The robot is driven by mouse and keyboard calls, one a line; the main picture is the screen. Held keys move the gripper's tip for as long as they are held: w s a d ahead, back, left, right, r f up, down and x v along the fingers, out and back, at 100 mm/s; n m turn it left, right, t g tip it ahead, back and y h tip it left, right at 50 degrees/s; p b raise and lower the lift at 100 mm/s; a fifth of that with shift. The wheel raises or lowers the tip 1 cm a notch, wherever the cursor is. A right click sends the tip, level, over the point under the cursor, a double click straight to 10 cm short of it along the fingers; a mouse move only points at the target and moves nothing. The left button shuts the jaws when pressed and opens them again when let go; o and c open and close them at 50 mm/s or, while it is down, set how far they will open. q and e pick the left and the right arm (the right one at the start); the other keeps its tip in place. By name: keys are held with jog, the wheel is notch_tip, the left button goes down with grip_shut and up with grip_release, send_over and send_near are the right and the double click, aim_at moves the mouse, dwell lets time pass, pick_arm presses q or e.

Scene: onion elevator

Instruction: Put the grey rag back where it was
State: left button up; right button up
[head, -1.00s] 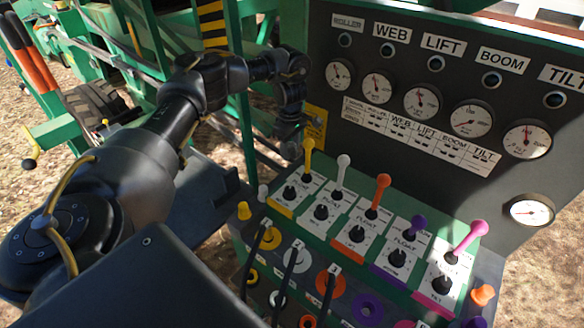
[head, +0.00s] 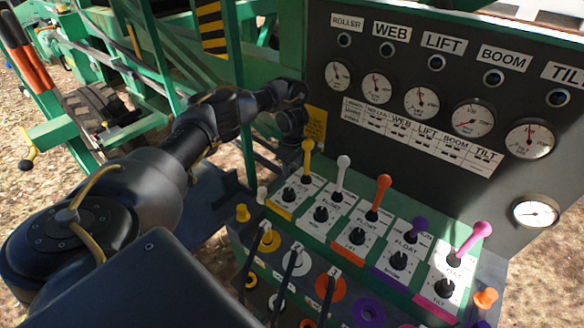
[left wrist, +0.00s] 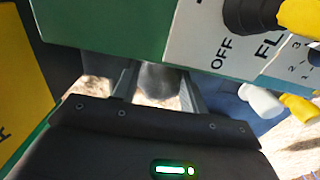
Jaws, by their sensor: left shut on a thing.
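My left gripper (head: 291,125) is at the far left side of the control console, by the yellow lever, in the head view. Its fingertips are hidden there behind the console edge. In the left wrist view the two fingers of the left gripper (left wrist: 158,88) are shut on a smooth grey thing, which looks like the grey rag (left wrist: 163,76). Only a small part of it shows, just under the green console edge. The rag cannot be made out in the head view. My right gripper is not in view.
The console has several coloured levers, with the yellow lever (head: 307,158) nearest my gripper. A dark gauge panel (head: 400,170) stands behind them. A yellow placard (head: 314,127) is beside my wrist. Green machine frame and a wheel (head: 100,108) are at the left.

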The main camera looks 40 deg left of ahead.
aim_at(293, 166)
pick_arm(q)
jog(key=shift+f+b, duration=0.2)
jog(key=shift+b, duration=0.1)
jog(key=o, duration=1)
jog(key=shift+c, duration=0.2)
jog(key=shift+r, duration=0.15)
jog(key=shift+r+p, duration=0.3)
jog(key=shift+p, duration=0.2)
notch_tip(293, 166, up, 12)
jog(key=shift+f+p, duration=0.2)
jog(key=shift+p, duration=0.15)
